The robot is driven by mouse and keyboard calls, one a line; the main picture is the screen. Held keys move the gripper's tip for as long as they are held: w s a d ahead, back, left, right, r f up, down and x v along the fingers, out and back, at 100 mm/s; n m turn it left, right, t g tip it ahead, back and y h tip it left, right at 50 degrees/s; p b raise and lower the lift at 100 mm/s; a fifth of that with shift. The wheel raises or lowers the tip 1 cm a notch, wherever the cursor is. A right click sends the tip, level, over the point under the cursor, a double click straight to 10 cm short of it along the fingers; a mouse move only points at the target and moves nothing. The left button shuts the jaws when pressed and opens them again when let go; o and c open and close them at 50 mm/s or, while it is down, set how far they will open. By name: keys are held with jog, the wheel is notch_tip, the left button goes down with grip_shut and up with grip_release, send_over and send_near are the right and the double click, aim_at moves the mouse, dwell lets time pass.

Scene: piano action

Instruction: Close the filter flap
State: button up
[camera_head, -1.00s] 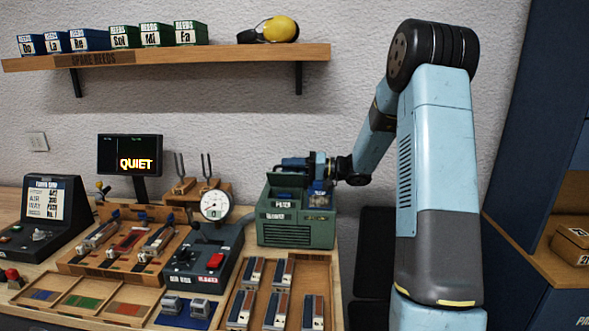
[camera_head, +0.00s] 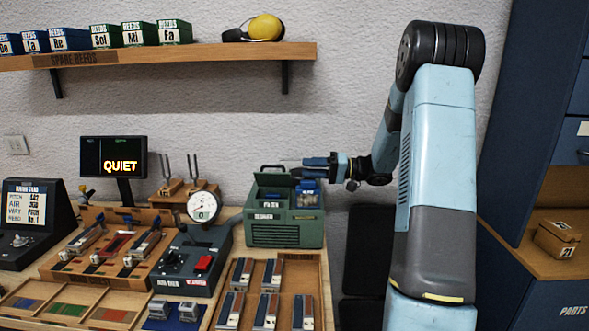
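A green box-shaped unit (camera_head: 285,232) with louvres on its front stands at the right end of the bench. Its top shows an open recess, with a dark panel carrying a white label (camera_head: 270,204) and a blue part (camera_head: 307,196) at the right. A green raised piece (camera_head: 272,169) stands at the back of the recess; I cannot tell for sure whether it is the filter flap. My gripper (camera_head: 308,168) points left just above the unit's right part. Its fingers are small and dark here, so I cannot tell whether they are open or touching the unit.
A wooden tray (camera_head: 314,262) of reed parts lies in front. A shelf (camera_head: 190,55) hangs above. A screen (camera_head: 113,157) reads QUIET.

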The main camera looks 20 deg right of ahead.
jog(key=shift+v, duration=1.75)
jog(key=shift+c, duration=0.4)
